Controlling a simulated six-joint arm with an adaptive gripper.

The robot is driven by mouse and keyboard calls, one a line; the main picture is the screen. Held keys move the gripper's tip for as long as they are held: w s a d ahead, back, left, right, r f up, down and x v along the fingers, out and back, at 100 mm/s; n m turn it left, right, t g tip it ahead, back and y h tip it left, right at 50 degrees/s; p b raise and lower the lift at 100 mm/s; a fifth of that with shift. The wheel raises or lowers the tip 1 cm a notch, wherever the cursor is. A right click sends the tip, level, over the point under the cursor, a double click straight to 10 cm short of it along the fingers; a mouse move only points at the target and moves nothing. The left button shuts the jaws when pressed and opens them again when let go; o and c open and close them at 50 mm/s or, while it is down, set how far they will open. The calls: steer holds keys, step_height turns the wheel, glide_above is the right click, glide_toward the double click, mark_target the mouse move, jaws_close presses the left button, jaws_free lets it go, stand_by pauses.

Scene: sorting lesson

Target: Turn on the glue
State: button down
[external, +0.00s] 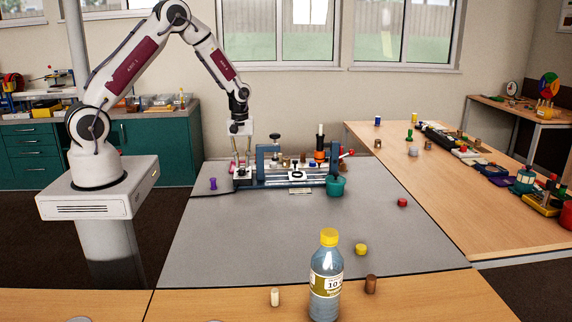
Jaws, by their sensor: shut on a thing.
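A blue and grey bench device (285,182) stands at the back of the grey table mat. My gripper (241,164) points down at the device's left end. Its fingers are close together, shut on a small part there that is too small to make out. An orange and black piece with a pale upright top (320,150) stands at the device's right side. I cannot tell which part is the glue or its switch. A teal pot (335,187) sits at the device's front right corner.
A purple spool-shaped piece (213,183) stands left of the device. A red piece (402,202) and a yellow piece (361,249) lie on the mat. A bottle with a yellow cap (327,280) stands at the front. The mat's middle is clear.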

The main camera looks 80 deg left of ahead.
steer(key=shift+s+d+f+y, duration=0.1)
steer(key=shift+d+f+y, duration=0.1)
steer(key=shift+y, duration=0.5)
steer(key=shift+s+d+f+y, duration=0.1)
steer(key=shift+d+y, duration=0.05)
steer(key=shift+y, duration=0.55)
steer(key=shift+w, duration=0.1)
steer(key=c, duration=1.9)
jaws_free()
steer(key=shift+w+r, duration=0.1)
steer(key=shift+r, duration=0.15)
steer(key=shift+d+r, duration=0.2)
steer(key=shift+r, duration=0.25)
steer(key=shift+v, duration=5.35)
